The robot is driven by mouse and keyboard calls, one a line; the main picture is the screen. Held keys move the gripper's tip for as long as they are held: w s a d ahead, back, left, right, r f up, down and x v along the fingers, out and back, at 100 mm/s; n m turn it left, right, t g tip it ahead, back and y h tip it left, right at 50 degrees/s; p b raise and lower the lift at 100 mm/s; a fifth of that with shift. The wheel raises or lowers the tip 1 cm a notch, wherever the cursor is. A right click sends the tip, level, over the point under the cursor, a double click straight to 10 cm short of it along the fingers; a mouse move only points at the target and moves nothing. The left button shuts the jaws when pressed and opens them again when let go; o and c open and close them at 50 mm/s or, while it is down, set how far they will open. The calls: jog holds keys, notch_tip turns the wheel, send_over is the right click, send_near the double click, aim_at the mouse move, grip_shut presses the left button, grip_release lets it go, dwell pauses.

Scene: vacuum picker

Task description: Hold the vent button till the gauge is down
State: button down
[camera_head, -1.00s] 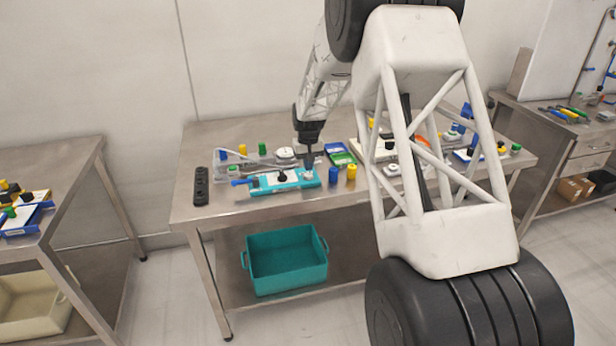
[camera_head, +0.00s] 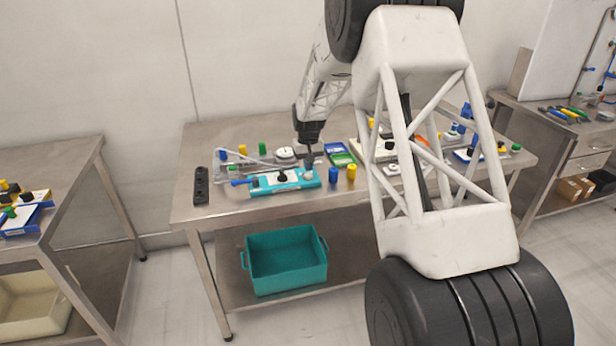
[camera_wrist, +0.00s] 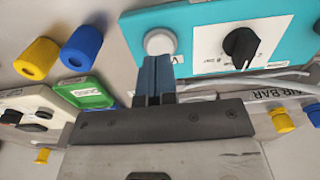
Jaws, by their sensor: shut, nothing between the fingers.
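A teal panel (camera_head: 262,186) lies on the middle table, with a black knob (camera_head: 282,176) and a pale round button (camera_head: 309,174) at its right end. In the wrist view the button (camera_wrist: 160,42) sits beside a partly hidden label, and the black knob (camera_wrist: 240,46) is on a white plate. My gripper (camera_wrist: 156,72) is shut and empty, its blue fingertips just beside the button, apart from it in the picture; height above the panel is unclear. In the head view my gripper (camera_head: 309,163) is just behind the button. A white round gauge (camera_head: 285,153) stands behind the panel; its reading is too small to tell.
A blue cylinder (camera_head: 333,175) and a yellow cylinder (camera_head: 351,174) stand right of the panel. A green-and-blue box (camera_head: 340,154) is behind them. A black power strip (camera_head: 201,185) lies at the left. A teal bin (camera_head: 287,262) is on the lower shelf.

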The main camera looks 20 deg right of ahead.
aim_at(308, 175)
jog(key=shift+f, duration=1.3)
dwell(2.9)
jog(key=shift+r, duration=3.05)
